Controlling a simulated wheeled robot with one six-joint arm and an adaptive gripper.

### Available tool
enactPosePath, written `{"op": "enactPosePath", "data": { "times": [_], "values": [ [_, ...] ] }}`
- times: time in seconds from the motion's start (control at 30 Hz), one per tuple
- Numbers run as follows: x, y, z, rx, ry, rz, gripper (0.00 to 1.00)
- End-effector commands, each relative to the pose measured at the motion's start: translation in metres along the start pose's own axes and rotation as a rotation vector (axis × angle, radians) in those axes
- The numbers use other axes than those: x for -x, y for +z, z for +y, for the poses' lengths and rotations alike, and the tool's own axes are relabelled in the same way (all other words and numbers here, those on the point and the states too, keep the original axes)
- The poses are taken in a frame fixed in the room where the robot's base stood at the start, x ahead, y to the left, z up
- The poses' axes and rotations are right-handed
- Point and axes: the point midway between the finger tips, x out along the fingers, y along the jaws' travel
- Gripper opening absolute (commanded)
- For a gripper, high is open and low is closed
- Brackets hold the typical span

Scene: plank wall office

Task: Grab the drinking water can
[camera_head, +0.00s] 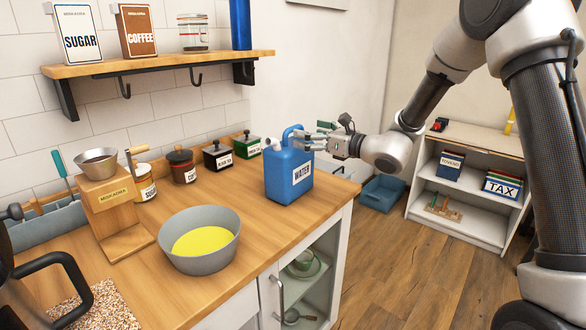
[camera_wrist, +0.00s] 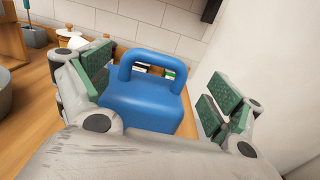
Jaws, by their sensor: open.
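The drinking water can is a blue jug (camera_head: 288,172) with a white "WATER" label and a loop handle on top. It stands upright on the wooden counter, near its right end. My gripper (camera_head: 312,138) is at the upper right of the can, level with its handle. In the wrist view the can (camera_wrist: 145,100) and its handle lie ahead, between the green finger pads of my open gripper (camera_wrist: 160,92). The pads stand apart from the handle on both sides. The can's lower part is hidden in the wrist view.
A grey bowl (camera_head: 200,240) with yellow contents stands left of the can. Several jars and small boxes, such as a black box (camera_head: 217,157), line the wall. A shelf (camera_head: 160,64) hangs above. A low white bookcase (camera_head: 464,225) stands at the right, with open floor before it.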

Motion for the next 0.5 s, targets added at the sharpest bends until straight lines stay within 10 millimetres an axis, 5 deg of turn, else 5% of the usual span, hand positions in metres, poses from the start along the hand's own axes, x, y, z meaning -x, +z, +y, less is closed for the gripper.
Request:
{"op": "enactPosePath", "data": {
  "times": [0.3,0.5],
  "values": [
    [-0.047,-0.002,0.003,0.003,0.002,0.0,0.92],
    [-0.058,-0.001,0.002,0.004,0.001,0.001,0.92]
  ]
}}
